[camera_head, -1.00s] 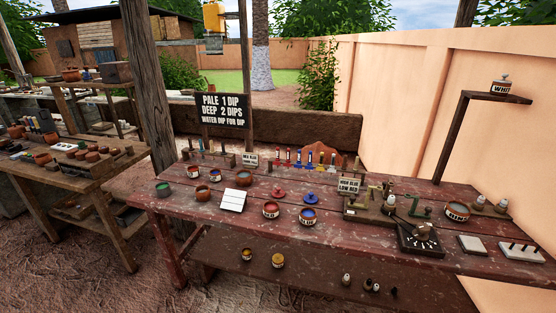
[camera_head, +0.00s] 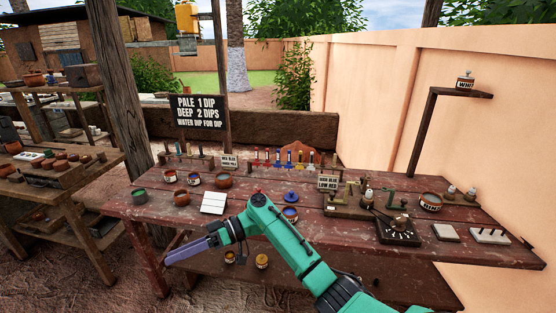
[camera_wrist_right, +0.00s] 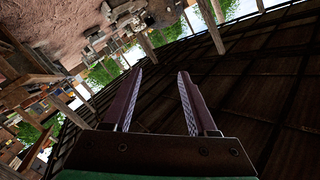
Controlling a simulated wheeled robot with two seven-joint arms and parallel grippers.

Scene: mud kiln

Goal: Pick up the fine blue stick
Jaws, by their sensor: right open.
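A row of thin upright sticks or brushes with red, blue and pale parts stands at the back of the red wooden table (camera_head: 345,235). Blue sticks (camera_head: 289,157) are among them in the head view; they are too small to tell which is the fine one. My right gripper (camera_head: 185,253) reaches to the left in front of the table's front edge, well short of the row. In the right wrist view my right gripper (camera_wrist_right: 160,75) has its fingers apart with nothing between them. My left gripper is not in view.
My right arm hides part of the table's front. A white tile (camera_head: 213,202), a green pot (camera_head: 139,195), a brown bowl (camera_head: 224,180) and a blue lid (camera_head: 291,196) stand on the table. A black dial device (camera_head: 398,228) is at right.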

